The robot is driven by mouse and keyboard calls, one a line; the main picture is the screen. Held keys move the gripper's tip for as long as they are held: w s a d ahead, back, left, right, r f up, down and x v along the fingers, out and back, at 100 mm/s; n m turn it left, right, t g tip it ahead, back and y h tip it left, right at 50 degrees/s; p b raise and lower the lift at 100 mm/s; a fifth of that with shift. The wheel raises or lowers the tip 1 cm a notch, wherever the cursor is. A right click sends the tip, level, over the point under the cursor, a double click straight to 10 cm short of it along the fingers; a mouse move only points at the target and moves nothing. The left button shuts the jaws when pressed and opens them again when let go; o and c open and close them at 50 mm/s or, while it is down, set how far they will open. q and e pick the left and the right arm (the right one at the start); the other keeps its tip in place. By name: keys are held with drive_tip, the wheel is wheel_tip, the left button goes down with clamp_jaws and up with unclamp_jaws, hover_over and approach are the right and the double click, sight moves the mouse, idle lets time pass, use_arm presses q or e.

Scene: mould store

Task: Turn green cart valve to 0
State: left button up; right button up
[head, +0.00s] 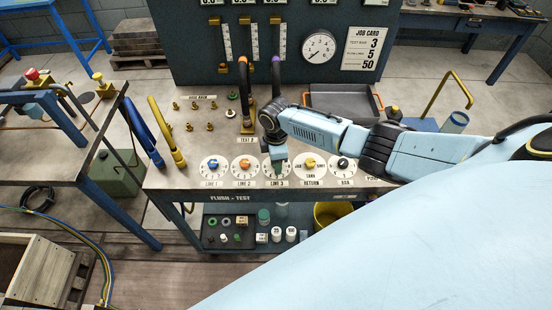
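The LINE 3 dial (272,176) is a white disc on the cart's sloping front panel, third from the left. My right gripper (279,160) points down over this dial, at or just above its centre. The gripper hides most of the dial's knob, so the pointer's setting cannot be read. Some dark green shows at the fingertips, which looks like the green valve. I cannot tell if the fingers are shut on it. My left gripper is not in view.
Beside it sit the blue LINE 1 valve (212,164), orange LINE 2 valve (244,163), yellow RETURN valve (310,163) and a black valve (343,162). Upright hoses (244,80) stand behind my gripper. A grey tray (340,98) lies behind my forearm. A gauge (319,47) faces me.

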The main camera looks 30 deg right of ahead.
drive_tip(key=shift+r, duration=0.6)
wheel_tip(320, 180, up, 12)
drive_tip(key=p, duration=0.1)
drive_tip(key=shift+r, duration=0.1)
idle(0.3)
